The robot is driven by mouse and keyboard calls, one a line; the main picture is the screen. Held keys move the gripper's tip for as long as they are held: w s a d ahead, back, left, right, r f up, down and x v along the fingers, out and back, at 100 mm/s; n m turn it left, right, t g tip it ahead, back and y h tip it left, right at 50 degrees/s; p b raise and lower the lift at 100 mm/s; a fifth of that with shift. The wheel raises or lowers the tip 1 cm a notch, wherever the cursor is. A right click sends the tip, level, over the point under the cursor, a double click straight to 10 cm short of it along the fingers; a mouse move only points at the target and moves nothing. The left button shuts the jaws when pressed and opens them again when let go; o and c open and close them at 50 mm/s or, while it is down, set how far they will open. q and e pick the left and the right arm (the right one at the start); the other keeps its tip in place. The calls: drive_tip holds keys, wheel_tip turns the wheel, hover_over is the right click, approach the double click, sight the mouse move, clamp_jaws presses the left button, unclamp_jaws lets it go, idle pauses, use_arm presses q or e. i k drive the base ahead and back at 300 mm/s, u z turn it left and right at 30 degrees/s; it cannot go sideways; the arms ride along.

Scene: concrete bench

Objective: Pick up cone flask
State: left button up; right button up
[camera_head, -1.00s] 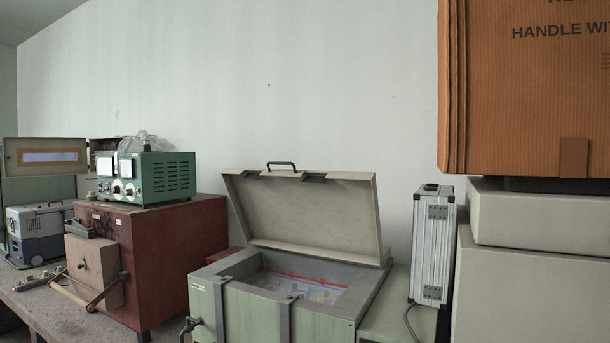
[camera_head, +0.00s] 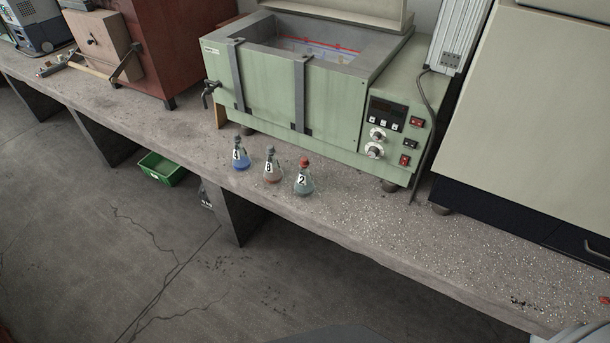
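Three small cone flasks stand upright in a row near the front edge of the concrete bench (camera_head: 385,230). The left flask (camera_head: 240,158) holds blue liquid and has a grey stopper and a number label. The middle flask (camera_head: 271,170) has a reddish bottom, a grey stopper and a label that looks like 8 or 3. The right flask (camera_head: 304,182) has a red stopper, greenish-grey contents and a label 2. Neither of my grippers shows in the head view.
A green water bath (camera_head: 335,95) with dials stands right behind the flasks. A large beige cabinet (camera_head: 540,120) stands to the right and a red-brown box (camera_head: 160,40) to the left. A green crate (camera_head: 162,170) is on the floor below.

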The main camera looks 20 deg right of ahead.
sight(304, 186)
drive_tip(key=z, duration=0.05)
drive_tip(key=k, duration=0.5)
drive_tip(key=u, duration=1.1)
drive_tip(key=i, duration=1.3)
drive_tip(key=z, duration=0.75)
drive_tip(key=i, duration=0.55)
drive_tip(key=z, duration=0.55)
